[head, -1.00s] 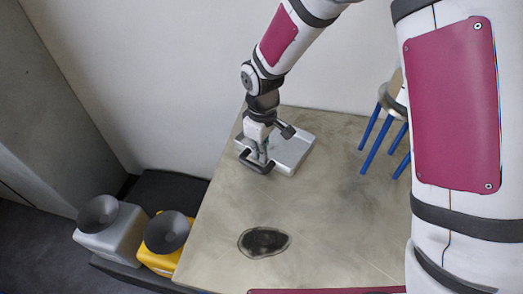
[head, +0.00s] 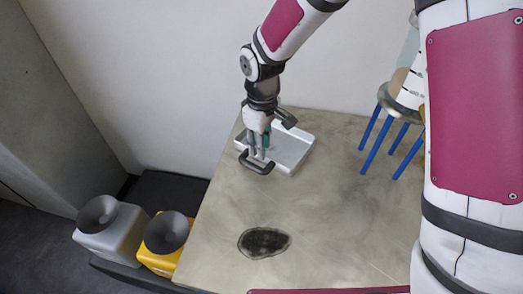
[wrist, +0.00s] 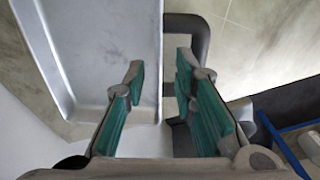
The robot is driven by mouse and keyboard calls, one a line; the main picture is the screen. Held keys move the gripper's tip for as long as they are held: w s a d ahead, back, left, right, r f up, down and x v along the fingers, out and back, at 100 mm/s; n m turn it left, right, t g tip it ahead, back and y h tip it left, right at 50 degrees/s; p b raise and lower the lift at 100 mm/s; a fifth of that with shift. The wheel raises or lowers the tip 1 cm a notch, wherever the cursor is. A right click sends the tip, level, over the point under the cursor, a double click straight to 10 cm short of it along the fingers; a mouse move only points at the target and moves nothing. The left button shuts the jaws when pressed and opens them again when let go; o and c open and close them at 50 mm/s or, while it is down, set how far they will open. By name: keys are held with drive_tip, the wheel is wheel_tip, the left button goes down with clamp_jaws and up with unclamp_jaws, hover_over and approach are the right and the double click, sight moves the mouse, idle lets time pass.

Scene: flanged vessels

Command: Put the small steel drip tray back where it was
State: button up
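The small steel drip tray (head: 290,150) lies flat on the table near its back left corner, with a dark handle (head: 258,167) on its near left side. In the wrist view the tray (wrist: 105,45) fills the upper left, and its handle (wrist: 206,45) is at the upper middle. My gripper (head: 258,153) points down at the tray's handle side. In the wrist view my gripper (wrist: 160,75) has its green-padded fingers apart, with the tray's side edge showing between them; neither finger visibly presses on it. The fingertips partly hide the handle.
A dark patch (head: 264,242) marks the bare tabletop (head: 335,220) in front. A vessel on blue legs (head: 385,135) stands at the right. Grey (head: 108,232) and yellow (head: 166,245) containers with dark funnels stand beyond the left edge. A wall is behind.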

drive_tip(key=s+d+r+m+t, duration=0.1)
drive_tip(key=s+d+r, duration=0.15)
drive_tip(key=r, duration=0.45)
drive_tip(key=s+d+r+m, duration=0.1)
drive_tip(key=d+r, duration=0.2)
drive_tip(key=r, duration=0.5)
drive_tip(key=s+d+r+m+t, duration=0.1)
drive_tip(key=s+d+r+m, duration=0.2)
drive_tip(key=s+d, duration=0.4)
drive_tip(key=s+d+r+m+t, duration=0.2)
drive_tip(key=s+d+m, duration=0.4)
drive_tip(key=s, duration=0.6)
drive_tip(key=shift+s+d+r, duration=0.35)
drive_tip(key=shift+d+r, duration=0.35)
drive_tip(key=shift+r, duration=0.2)
